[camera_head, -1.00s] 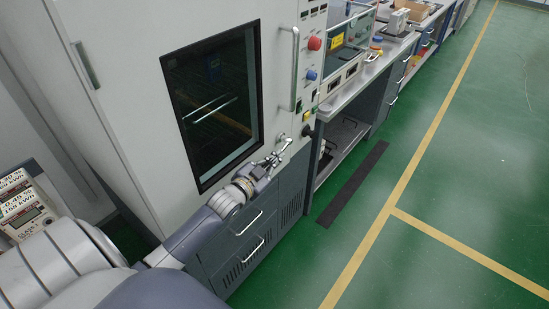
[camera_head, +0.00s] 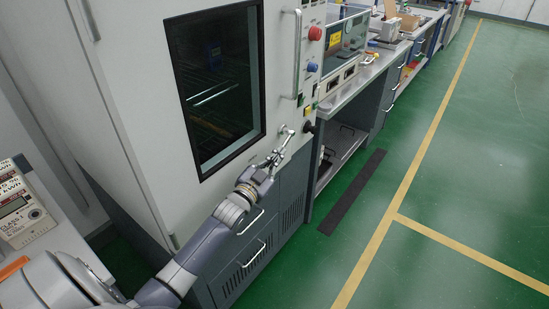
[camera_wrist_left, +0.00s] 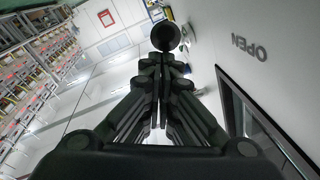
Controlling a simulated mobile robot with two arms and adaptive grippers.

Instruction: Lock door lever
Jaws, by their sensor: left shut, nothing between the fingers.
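The door lever shows as a black round knob (camera_head: 309,127) on the front of the white cabinet, beside the lower right of its dark window. My left gripper (camera_head: 283,140) is shut and empty, just left of the knob in the head view. In the left wrist view the black knob (camera_wrist_left: 165,36) lies right beyond the closed fingertips (camera_wrist_left: 161,62). I cannot tell whether they touch it. The white door (camera_head: 155,130) with its dark window (camera_head: 215,90) looks closed. My right gripper is not in view.
A vertical door handle (camera_head: 298,55) stands above the knob, beside red and blue buttons (camera_head: 315,33). Grey drawers (camera_head: 245,255) are below. A meter (camera_head: 20,208) is at the far left. A workbench (camera_head: 350,88) stands to the right.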

